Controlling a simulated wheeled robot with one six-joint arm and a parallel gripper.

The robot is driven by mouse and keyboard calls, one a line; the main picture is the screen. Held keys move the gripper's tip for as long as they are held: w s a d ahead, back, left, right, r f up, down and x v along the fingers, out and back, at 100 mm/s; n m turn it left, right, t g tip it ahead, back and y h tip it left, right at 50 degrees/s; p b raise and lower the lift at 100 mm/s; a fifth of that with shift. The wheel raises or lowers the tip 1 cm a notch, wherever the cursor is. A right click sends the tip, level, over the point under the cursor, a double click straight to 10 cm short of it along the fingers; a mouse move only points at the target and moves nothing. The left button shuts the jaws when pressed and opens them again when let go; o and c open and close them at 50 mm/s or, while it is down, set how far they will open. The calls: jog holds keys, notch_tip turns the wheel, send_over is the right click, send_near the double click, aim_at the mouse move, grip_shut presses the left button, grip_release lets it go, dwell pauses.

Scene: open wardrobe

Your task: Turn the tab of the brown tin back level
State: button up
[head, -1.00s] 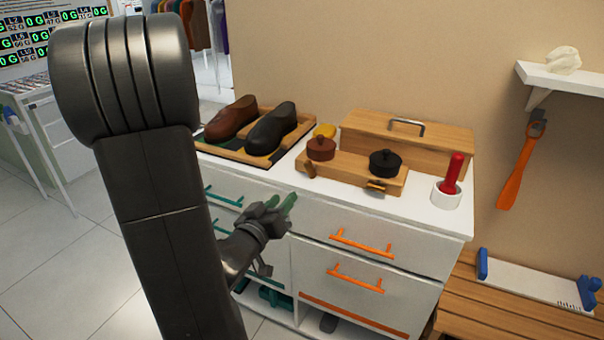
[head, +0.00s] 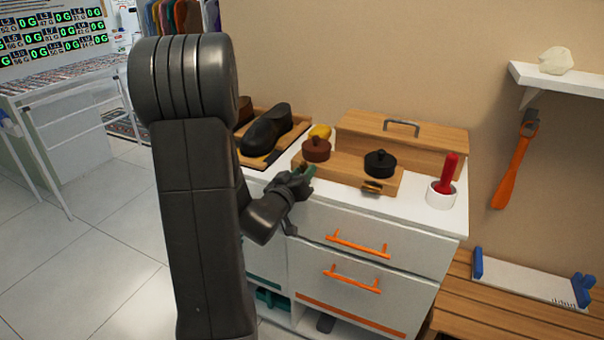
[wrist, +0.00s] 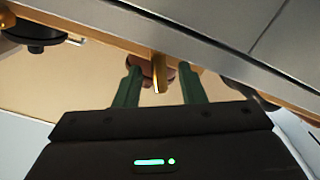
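The brown tin (head: 316,149) stands at the left end of the wooden stand (head: 340,177) on the white cabinet top. Its tab hangs at the stand's front edge; in the head view my gripper mostly hides it. In the wrist view, which looks upside down, the tab (wrist: 157,73) stands upright, across the line of the stand, with part of the brown tin (wrist: 140,64) behind it. My gripper (head: 308,173) is at the stand's front left. Its green fingers (wrist: 154,85) are apart, one on each side of the tab, with gaps showing. The black tin's tab (head: 372,187) lies level.
The black tin (head: 380,163) stands to the right on the stand, with a wooden box (head: 400,132) behind. A white cup with a red handle (head: 442,192) is further right. Dark shoes (head: 266,128) stand at the left. Orange drawer handles (head: 357,243) stick out below.

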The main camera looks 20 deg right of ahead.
grip_shut()
jog(key=shift+n, duration=0.4)
jog(key=n+p, duration=0.2)
jog(key=n, duration=0.3)
jog(key=shift+n, duration=0.4)
jog(key=n+p, duration=0.2)
jog(key=n, duration=0.3)
jog(key=shift+f+n, duration=0.15)
jog(key=shift+n, duration=0.55)
